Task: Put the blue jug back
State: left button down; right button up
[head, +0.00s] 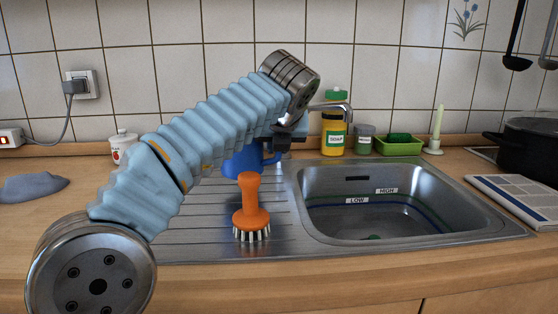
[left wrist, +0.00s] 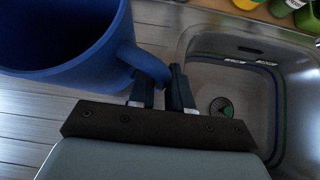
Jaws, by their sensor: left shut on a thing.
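The blue jug (head: 240,163) is at the back of the ribbed steel drainboard (head: 190,225), left of the sink basin; my left arm hides much of it. In the left wrist view the jug (left wrist: 70,60) fills the upper left, and its handle reaches between the fingers of my left gripper (left wrist: 166,85). The left gripper (head: 285,142) is shut on the handle. I cannot tell whether the jug's base touches the drainboard. My right gripper is not in view.
An orange brush (head: 251,208) stands on the drainboard in front of the jug. A grey cloth (head: 32,187) lies left.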

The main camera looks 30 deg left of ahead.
aim_at(280, 157)
pick_arm(q)
jog(key=f, duration=0.2)
jog(key=f+b, duration=0.1)
jog(key=f, duration=0.1)
jog(key=shift+w, duration=0.35)
jog(key=c, duration=1.1)
grip_release()
jog(key=shift+o, duration=0.2)
jog(key=p+v, duration=0.1)
jog(key=v, duration=1.1)
